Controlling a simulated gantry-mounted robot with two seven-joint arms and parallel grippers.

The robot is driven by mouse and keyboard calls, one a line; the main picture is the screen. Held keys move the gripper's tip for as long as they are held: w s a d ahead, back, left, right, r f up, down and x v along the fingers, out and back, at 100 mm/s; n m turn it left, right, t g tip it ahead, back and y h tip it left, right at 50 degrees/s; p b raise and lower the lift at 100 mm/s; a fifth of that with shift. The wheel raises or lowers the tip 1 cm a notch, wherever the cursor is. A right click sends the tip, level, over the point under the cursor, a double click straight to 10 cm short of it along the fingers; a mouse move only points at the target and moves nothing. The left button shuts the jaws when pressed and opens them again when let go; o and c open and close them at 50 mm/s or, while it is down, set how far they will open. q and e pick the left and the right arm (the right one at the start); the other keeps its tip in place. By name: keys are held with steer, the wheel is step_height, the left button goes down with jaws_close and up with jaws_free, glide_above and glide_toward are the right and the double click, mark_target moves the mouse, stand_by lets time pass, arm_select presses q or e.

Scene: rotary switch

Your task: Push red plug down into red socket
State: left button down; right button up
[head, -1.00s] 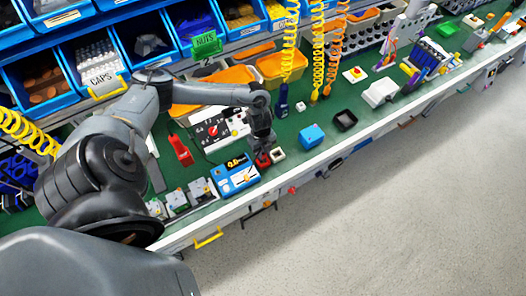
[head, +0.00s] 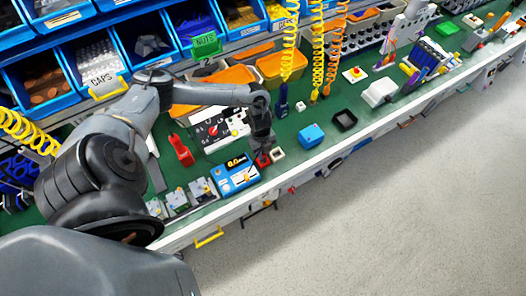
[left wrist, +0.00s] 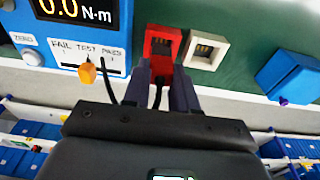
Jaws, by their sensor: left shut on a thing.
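The red socket (left wrist: 163,42) stands on the green bench top, with its slotted opening facing the camera. It also shows small in the head view (head: 263,161), just below my left gripper (head: 262,146). In the left wrist view the two dark fingers of my left gripper (left wrist: 163,82) are shut on the red plug (left wrist: 161,71). The plug is at the near edge of the red socket. I cannot tell whether they touch or how deep the plug sits, as the fingers hide part of it. My right gripper is not in view.
A white socket (left wrist: 206,50) stands close right of the red one. A blue torque meter (head: 235,178) with an orange knob (left wrist: 87,72) is on the left. A blue box (head: 311,136) is to the right. The bench front edge is near.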

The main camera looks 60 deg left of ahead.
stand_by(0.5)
arm_select(q)
steer(key=shift+p, duration=0.45)
stand_by(0.3)
steer(key=shift+f+b, duration=0.4)
steer(key=shift+f, duration=0.15)
steer(key=shift+f+b, duration=0.65)
steer(key=shift+f, duration=0.5)
steer(key=c, duration=0.8)
jaws_free()
steer(key=r, duration=0.3)
steer(key=a+r, duration=0.1)
steer(key=r, duration=0.3)
steer(key=r+p, duration=0.1)
steer(key=r, duration=0.3)
steer(key=shift+a, duration=0.15)
steer(key=shift+s+f, duration=0.1)
steer(key=shift+f, duration=0.05)
